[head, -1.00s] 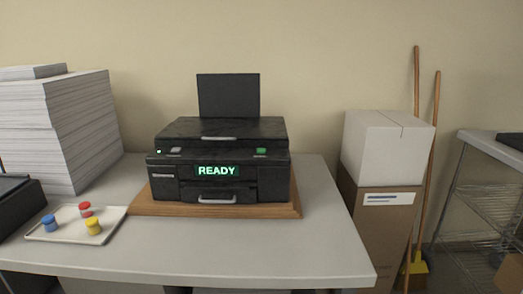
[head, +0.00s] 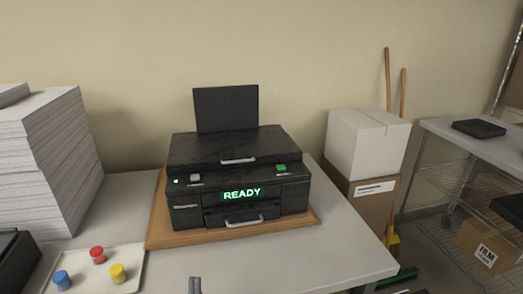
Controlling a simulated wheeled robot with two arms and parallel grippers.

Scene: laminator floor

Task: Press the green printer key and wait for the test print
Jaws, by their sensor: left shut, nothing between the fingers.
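The black printer (head: 218,212) stands on a wooden board on the grey table. Its green key (head: 281,168) is at the right of the front panel. A grey key (head: 195,179) and a small lit dot are at the left. The display (head: 242,194) reads READY in green. No printed sheet shows at the printer's front. Only the tip of my left gripper (head: 195,285) shows at the bottom edge, shut and empty, in front of the printer and well apart from the green key. My right gripper is out of view.
A tray (head: 131,282) with red, blue and yellow pots lies at the front left. Tall paper stacks (head: 45,165) stand behind it. Boxes (head: 365,145) and a wire shelf rack (head: 470,150) are beyond the table's right edge. The table right of the printer is clear.

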